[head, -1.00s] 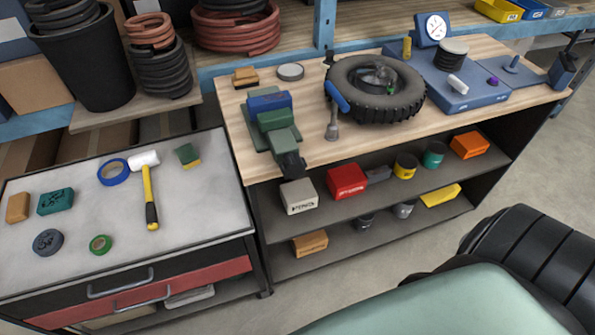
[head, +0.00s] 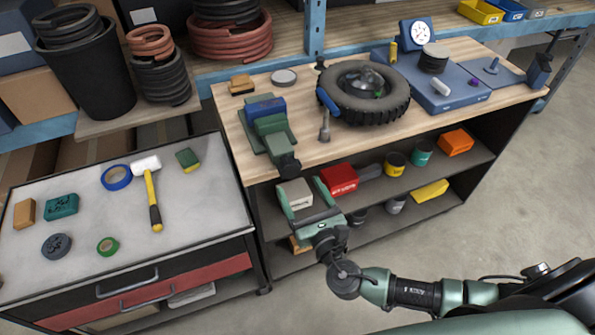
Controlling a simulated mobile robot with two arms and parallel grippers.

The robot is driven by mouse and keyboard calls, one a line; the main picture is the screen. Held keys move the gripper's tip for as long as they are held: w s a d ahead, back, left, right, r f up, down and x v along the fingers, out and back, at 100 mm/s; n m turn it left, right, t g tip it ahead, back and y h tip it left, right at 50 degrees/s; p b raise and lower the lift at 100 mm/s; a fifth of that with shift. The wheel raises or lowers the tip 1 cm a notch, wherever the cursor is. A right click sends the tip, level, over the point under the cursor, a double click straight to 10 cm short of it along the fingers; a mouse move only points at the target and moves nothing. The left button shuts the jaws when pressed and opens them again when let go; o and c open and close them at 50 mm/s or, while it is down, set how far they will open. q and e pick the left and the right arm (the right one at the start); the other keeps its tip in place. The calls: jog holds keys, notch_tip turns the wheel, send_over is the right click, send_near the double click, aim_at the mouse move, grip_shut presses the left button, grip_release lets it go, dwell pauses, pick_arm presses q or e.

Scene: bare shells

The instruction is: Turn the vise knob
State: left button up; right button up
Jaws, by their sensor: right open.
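The vise (head: 270,128) is green with a blue block on its top, and it stands at the front left of the wooden workbench. Its dark knob (head: 286,164) sticks out past the bench's front edge. My right gripper (head: 301,193) is open and empty. In the picture it lies just below the knob, in front of the shelf under the bench, and its two green fingers are spread apart and point up toward the vise. It does not touch the knob as far as I can see. My left gripper is not in view.
On the workbench (head: 230,110) are a tyre (head: 365,92) and a blue scale (head: 450,90). At left stands a tool cabinet (head: 100,190) with a mallet (head: 150,190) and tapes. Boxes and cans fill the shelf below the bench. The floor at right is clear.

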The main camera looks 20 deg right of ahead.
aim_at(291, 172)
jog(key=w+p, duration=0.1)
jog(key=w, duration=0.5)
jog(key=shift+w+a, duration=0.1)
jog(key=shift+w, duration=0.2)
jog(key=shift+c, duration=0.3)
